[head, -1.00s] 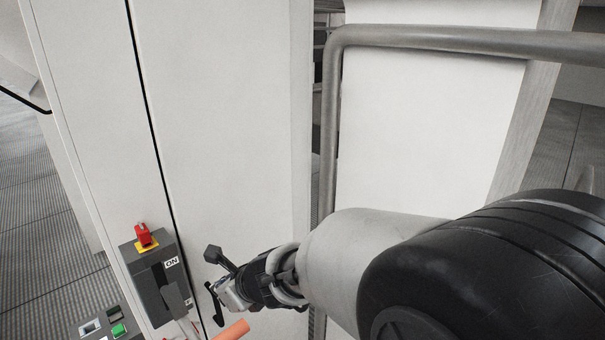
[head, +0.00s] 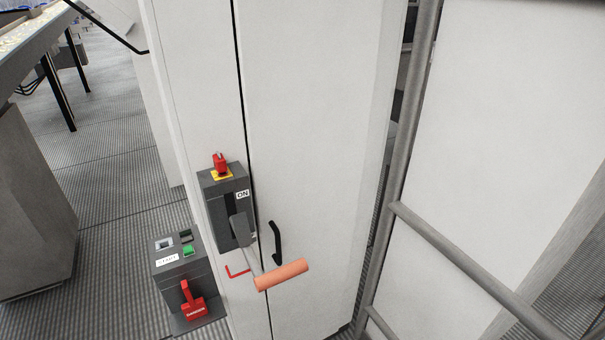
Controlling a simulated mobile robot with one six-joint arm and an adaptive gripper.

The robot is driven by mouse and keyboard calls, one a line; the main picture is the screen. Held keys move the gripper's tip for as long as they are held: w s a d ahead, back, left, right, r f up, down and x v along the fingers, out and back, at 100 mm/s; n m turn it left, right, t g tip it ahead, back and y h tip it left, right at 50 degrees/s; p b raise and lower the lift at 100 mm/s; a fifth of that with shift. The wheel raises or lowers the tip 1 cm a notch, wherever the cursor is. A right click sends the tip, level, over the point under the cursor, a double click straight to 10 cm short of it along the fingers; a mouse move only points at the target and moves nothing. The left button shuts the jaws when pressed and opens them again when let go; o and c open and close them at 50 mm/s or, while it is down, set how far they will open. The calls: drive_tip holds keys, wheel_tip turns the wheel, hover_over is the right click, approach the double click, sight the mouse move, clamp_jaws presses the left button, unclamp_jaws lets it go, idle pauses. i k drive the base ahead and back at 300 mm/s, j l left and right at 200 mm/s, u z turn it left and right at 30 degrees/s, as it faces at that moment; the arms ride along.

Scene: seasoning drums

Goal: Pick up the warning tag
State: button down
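A red tag (head: 194,308) with small white lettering, which looks like the warning tag, is at the lower front of the grey START box (head: 182,268). A red piece (head: 186,290) rises above it, and I cannot tell how the two are joined. My gripper is out of view in the head view, so its state does not show.
A grey switch box (head: 222,205) marked ON, with a red part on yellow on top, is on the white cabinet (head: 310,120). Its lever ends in an orange handle (head: 281,274) that juts out. A black door handle (head: 276,242) is beside it. A metal rail (head: 408,130) stands right. Open floor (head: 115,200) lies left.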

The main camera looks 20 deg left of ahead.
sight(195, 309)
drive_tip(key=u, duration=2)
